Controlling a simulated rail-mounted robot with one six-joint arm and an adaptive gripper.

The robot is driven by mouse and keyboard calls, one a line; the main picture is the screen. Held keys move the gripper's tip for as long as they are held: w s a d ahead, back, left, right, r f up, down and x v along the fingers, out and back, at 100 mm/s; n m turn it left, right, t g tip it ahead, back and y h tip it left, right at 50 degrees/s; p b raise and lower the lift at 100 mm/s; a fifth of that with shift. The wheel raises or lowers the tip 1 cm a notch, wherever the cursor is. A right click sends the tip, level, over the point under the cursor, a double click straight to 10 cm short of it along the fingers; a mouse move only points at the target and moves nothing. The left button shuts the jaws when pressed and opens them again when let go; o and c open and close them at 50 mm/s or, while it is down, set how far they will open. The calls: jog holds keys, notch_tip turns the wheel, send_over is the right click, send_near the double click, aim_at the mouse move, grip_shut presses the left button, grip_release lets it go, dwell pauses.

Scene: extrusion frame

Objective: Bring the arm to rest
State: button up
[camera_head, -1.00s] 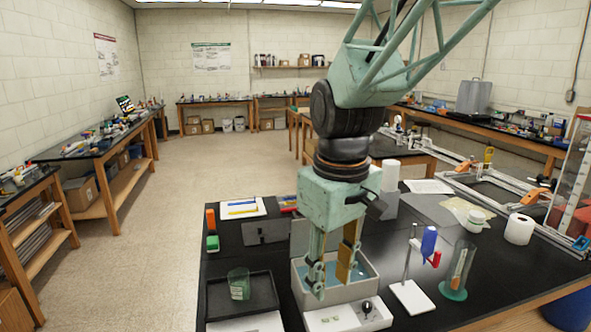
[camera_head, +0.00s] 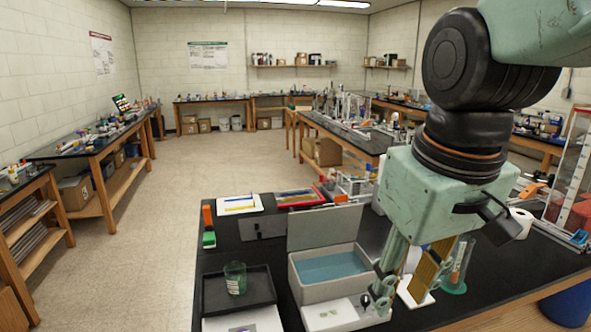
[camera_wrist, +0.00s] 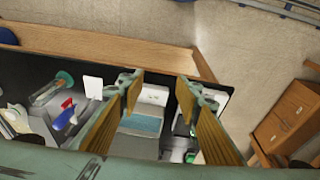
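My gripper (camera_head: 402,290) is at the end of my pale green arm, on the right side of the head view. It hangs fingers down above the black table, to the right of an open grey box (camera_head: 318,291). In the wrist view the two ribbed brown fingers of my gripper (camera_wrist: 160,90) stand well apart with nothing between them. The same box with its blue lining (camera_wrist: 140,126) shows beyond and between them. My arm hides part of the table's right side.
A black tray (camera_head: 212,298) with a green-tinted beaker (camera_head: 236,277) stands left of the box. A glass cylinder with a green base (camera_head: 452,286) stands close behind my gripper. The floor at left is clear.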

jog(key=s+d+f+m+t+b, duration=0.1)
jog(key=s+d, duration=0.4)
jog(key=s, duration=0.7)
jog(key=shift+d+m+t+b, duration=0.15)
jog(key=shift+m+t+b, duration=0.15)
jog(key=shift+m+b, duration=0.65)
